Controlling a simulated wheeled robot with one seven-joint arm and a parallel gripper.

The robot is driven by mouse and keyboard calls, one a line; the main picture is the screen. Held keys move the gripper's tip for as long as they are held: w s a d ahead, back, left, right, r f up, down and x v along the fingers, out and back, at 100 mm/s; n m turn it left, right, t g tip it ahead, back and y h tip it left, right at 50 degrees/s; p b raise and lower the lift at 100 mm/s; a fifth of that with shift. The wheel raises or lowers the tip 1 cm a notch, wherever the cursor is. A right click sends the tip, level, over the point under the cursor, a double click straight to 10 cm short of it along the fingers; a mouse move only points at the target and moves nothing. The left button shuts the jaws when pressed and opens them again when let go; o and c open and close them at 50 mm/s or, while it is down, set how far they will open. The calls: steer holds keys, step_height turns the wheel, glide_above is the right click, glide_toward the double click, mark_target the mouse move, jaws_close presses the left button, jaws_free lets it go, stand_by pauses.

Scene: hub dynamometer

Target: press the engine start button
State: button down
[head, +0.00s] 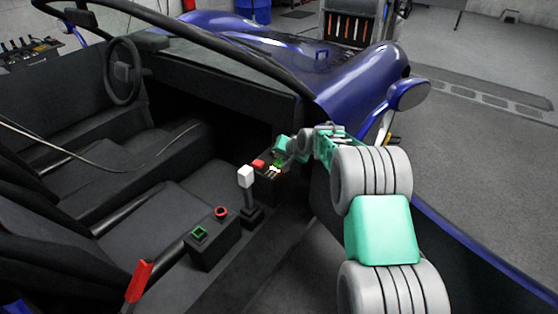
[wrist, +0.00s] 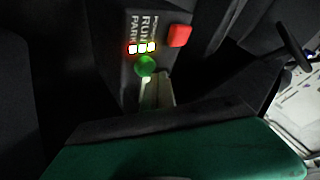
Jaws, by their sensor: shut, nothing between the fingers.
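A dark control box (wrist: 130,90) shows in the wrist view, with a round green button (wrist: 145,66) and a red square button (wrist: 179,36). Three small lit lamps (wrist: 142,48) sit beside lettering that reads PARK, RUN and a third word, partly blurred. In the head view the same box has its red button (head: 258,163) left of my gripper (head: 281,157). My gripper is shut and empty, close to the green button; I cannot tell whether it touches. My teal hand covers the lower part of the wrist view. No label naming a start button is readable.
A nearer box carries a green square button (head: 200,233) and a red round button (head: 221,212). A white-topped lever (head: 246,177) stands between the boxes, and a red-handled lever (head: 139,281) is nearer. The steering wheel (head: 122,72) and windscreen frame (head: 215,42) lie beyond.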

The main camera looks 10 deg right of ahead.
step_height(320, 180, up, 6)
steer(key=p, duration=0.3)
steer(key=shift+p, duration=0.3)
step_height(320, 180, up, 15)
steer(key=n+g+p, duration=0.1)
steer(key=p, duration=0.9)
glide_above(280, 163)
steer(key=s+a, duration=0.1)
steer(key=s, duration=0.7)
steer(key=s+r+n+g+h+p, duration=0.2)
steer(key=s+r+p, duration=0.5)
steer(key=s+r, duration=0.35)
steer(key=s+r+n+g+p, duration=0.1)
steer(key=s+r+p, duration=0.3)
steer(key=s, duration=0.7)
steer(key=s+r+n+g+h+p, duration=0.1)
steer(key=s+r+p, duration=0.4)
steer(key=s, duration=0.6)
steer(key=shift+d+p, duration=0.35)
steer(key=shift+p, duration=0.6)
steer(key=shift+s+r, duration=0.1)
